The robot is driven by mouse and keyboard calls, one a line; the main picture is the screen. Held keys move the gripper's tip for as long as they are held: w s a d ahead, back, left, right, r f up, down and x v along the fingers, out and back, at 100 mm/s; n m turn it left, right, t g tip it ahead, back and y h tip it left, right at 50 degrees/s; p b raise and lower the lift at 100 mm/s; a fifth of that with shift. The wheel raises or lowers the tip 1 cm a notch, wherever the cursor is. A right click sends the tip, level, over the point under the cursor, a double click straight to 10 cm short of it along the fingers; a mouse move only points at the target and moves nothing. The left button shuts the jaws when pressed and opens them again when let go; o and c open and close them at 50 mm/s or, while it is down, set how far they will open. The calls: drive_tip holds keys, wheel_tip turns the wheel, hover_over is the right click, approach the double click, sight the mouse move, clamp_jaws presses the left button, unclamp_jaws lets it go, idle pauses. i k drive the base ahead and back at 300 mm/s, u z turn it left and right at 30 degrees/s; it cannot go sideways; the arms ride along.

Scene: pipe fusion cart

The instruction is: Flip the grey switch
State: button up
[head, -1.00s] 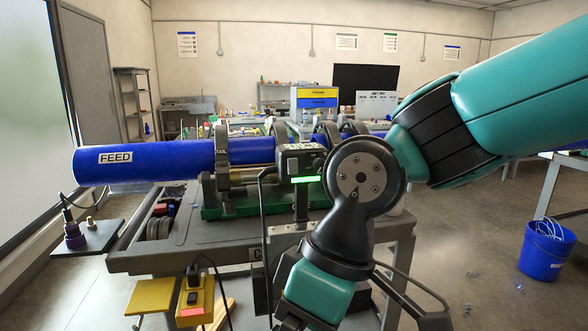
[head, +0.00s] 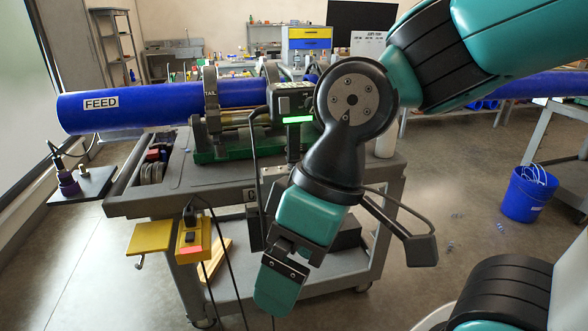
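I cannot make out a grey switch for certain. A yellow power box (head: 193,240) with a black plug and a red part hangs at the front edge of the cart (head: 215,190). A dark control box (head: 290,100) with a lit green strip stands on the cart beside the blue pipe (head: 150,104) marked FEED. My arm hangs in front of the cart's right part and hides some of it. Its last visible link points down, to the right of the power box and apart from it.
A yellow flap (head: 149,238) and a small shelf with a purple-capped item (head: 68,184) stick out at the cart's left. Black cables hang by the power box. A blue bucket (head: 529,193) stands at right.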

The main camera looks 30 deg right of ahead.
sight(284, 102)
drive_tip(key=k, duration=0.65)
drive_tip(key=z, duration=0.8)
drive_tip(key=i, duration=1.55)
drive_tip(key=u, duration=0.85)
